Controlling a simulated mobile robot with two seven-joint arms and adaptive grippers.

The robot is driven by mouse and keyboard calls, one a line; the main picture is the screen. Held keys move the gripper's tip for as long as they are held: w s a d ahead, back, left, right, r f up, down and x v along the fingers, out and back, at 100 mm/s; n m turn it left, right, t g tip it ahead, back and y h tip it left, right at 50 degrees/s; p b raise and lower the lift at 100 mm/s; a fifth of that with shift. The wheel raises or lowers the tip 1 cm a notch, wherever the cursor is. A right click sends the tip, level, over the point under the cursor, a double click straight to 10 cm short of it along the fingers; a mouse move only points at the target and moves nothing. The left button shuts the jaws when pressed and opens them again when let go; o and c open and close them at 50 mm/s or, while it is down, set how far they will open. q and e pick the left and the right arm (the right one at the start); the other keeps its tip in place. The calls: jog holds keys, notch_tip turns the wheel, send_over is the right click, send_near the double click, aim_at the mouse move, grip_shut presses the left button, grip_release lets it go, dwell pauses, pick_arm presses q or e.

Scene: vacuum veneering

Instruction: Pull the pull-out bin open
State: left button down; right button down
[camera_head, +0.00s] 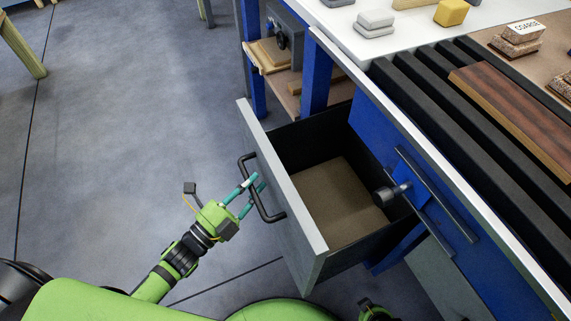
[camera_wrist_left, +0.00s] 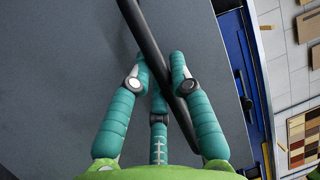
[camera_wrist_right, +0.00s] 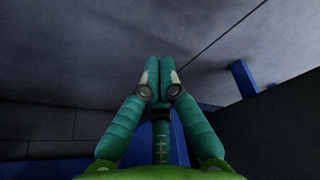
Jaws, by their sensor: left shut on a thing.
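The pull-out bin (camera_head: 315,232) stands out from the blue bench, open, with a grey front, black walls and a bare brown floor. Its black bar handle (camera_head: 269,210) is on the front face and also crosses the left wrist view (camera_wrist_left: 146,32). My left gripper (camera_head: 254,183) is shut on the handle, with its teal fingers on both sides of the bar in the left wrist view (camera_wrist_left: 164,66). My right gripper (camera_wrist_right: 164,62) is shut and empty in the right wrist view; its fingers do not show in the head view.
The blue bench (camera_head: 365,115) has a white-edged top with black slats and a dark wood board (camera_head: 515,105). A blue panel with a long bar handle (camera_head: 437,193) is right of the bin. The grey floor (camera_head: 120,130) on the left is clear.

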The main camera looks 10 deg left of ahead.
pick_arm(q)
jog(key=s+a, duration=0.4)
jog(key=a, duration=0.2)
jog(key=shift+s+a+p, duration=0.4)
jog(key=shift+p, duration=0.05)
pick_arm(e)
jog(key=shift+w+d+f+t, duration=0.1)
jog(key=shift+w+f+t, duration=0.1)
jog(key=shift+w+t, duration=0.1)
pick_arm(q)
jog(key=c, duration=1.4)
grip_release()
jog(key=v, duration=1.2)
jog(key=shift+r, duration=0.1)
